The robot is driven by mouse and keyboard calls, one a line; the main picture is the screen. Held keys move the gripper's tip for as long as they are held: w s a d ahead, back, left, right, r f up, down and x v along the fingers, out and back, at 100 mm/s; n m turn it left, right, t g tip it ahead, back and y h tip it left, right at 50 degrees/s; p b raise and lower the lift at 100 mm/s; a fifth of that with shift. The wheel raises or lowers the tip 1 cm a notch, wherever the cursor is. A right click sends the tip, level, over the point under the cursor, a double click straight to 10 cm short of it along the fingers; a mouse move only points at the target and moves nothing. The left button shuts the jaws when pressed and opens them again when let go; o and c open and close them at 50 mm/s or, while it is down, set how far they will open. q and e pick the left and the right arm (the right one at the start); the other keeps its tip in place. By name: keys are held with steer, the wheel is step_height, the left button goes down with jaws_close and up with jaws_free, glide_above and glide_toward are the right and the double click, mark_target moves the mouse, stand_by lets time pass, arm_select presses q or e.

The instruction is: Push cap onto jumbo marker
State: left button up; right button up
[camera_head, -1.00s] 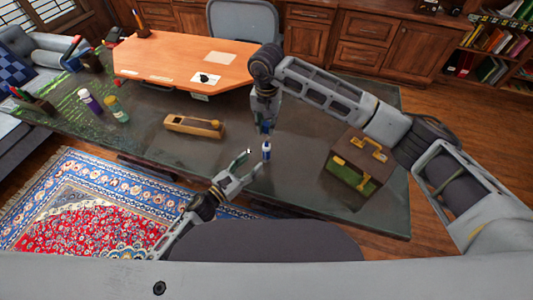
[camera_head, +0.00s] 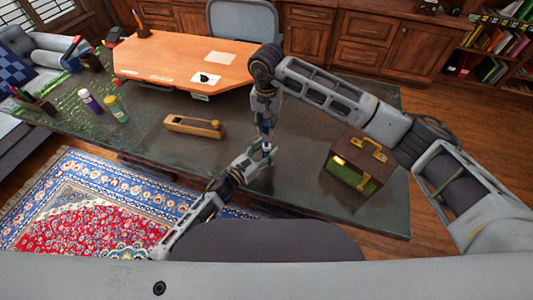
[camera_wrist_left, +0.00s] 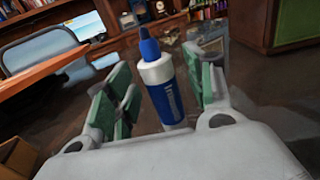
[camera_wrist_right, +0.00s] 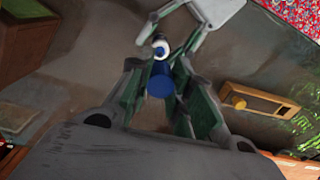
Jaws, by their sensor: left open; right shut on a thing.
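The jumbo marker (camera_wrist_left: 168,98), with a blue labelled body and white shoulder, stands upright on the dark table (camera_head: 310,205). In the head view the marker (camera_head: 266,147) is small and partly hidden by my grippers. My left gripper (camera_head: 262,157) is open, its green-padded fingers on either side of the marker; these fingers (camera_wrist_left: 163,90) also show in the left wrist view. My right gripper (camera_head: 265,126) is above, shut on the blue cap (camera_wrist_right: 160,82).
A wooden block plane (camera_head: 194,126) lies left of the grippers. A brown and green box with a handle (camera_head: 360,162) stands to the right. The table's front middle is clear.

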arm_select(q)
steer(key=shift+w+d, duration=0.25)
steer(key=shift+c, duration=0.2)
jaws_close()
